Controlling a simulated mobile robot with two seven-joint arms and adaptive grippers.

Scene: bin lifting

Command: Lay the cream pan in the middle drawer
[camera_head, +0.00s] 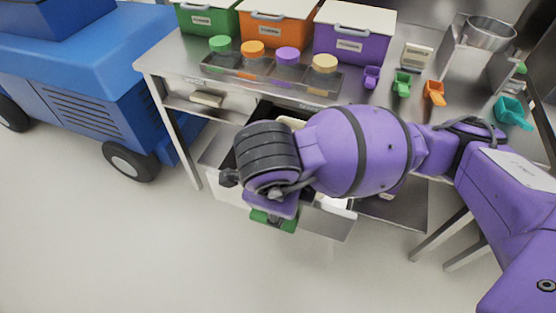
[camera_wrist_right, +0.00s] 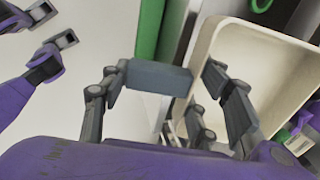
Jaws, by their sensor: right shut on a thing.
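The cream pan (camera_wrist_right: 282,72) fills the right of the right wrist view, tilted in that picture. My right gripper (camera_wrist_right: 196,80) is shut on its near wall, one finger on each side. In the head view my purple right arm hides most of the pan and the gripper. An open steel drawer (camera_head: 327,224) sticks out under the table, below my arm. I cannot tell from its position whether it is the middle one. My left gripper (camera_wrist_right: 54,26) shows at the upper left of the right wrist view, empty, with its fingers apart.
The steel table (camera_head: 185,60) carries green (camera_head: 207,18), orange (camera_head: 277,24) and purple (camera_head: 353,34) bins, lidded jars (camera_head: 287,58), scoops (camera_head: 434,92) and a metal bowl (camera_head: 488,32). A blue wheeled machine (camera_head: 100,75) stands at left. The front floor is clear.

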